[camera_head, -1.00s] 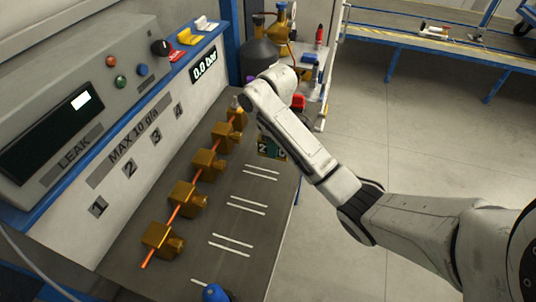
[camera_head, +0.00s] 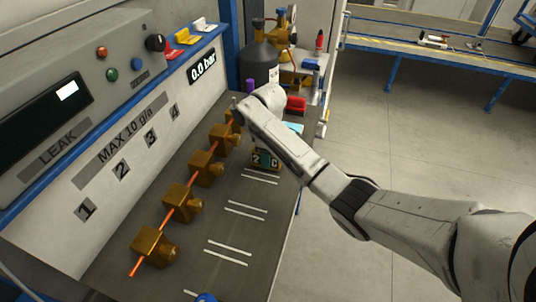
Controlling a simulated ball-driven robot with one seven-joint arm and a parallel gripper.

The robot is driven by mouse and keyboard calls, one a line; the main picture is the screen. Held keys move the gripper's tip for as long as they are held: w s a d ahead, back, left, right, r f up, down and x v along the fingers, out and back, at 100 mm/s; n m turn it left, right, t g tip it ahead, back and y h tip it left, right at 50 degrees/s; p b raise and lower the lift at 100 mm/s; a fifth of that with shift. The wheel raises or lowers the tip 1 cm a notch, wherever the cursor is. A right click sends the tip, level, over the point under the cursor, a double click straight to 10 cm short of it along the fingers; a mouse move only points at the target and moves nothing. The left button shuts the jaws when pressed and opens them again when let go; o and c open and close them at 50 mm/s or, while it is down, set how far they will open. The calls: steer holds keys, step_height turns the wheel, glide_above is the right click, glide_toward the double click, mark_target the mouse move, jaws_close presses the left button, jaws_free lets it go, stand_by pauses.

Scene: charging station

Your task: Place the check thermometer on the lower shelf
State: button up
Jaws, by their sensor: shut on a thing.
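The check thermometer (camera_head: 265,160), a small dark block with a display reading "2" and "C", is just below my forearm, over the far end of the grey bench top. My arm hides its upper part. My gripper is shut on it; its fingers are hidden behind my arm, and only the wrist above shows. I cannot tell how far the thermometer is above the bench. A small shelf unit stands behind the bench, with bottles and small items. Its upper level (camera_head: 312,64) shows; my arm and the bench hide most of what is lower.
Several brass fittings (camera_head: 152,247) on an orange rod line the grey bench (camera_head: 205,268), left of white line marks. A control panel (camera_head: 60,95) rises at left. A red item (camera_head: 296,104) lies beyond my wrist. A blue-framed table (camera_head: 430,45) stands back right; open floor lies between.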

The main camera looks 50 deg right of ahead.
steer(key=shift+f, duration=0.2)
steer(key=o, duration=1.1)
steer(key=shift+r, duration=0.1)
step_height(320, 180, up, 11)
steer(key=p, duration=0.3)
steer(key=shift+r+p, duration=0.6)
steer(key=shift+p, duration=0.1)
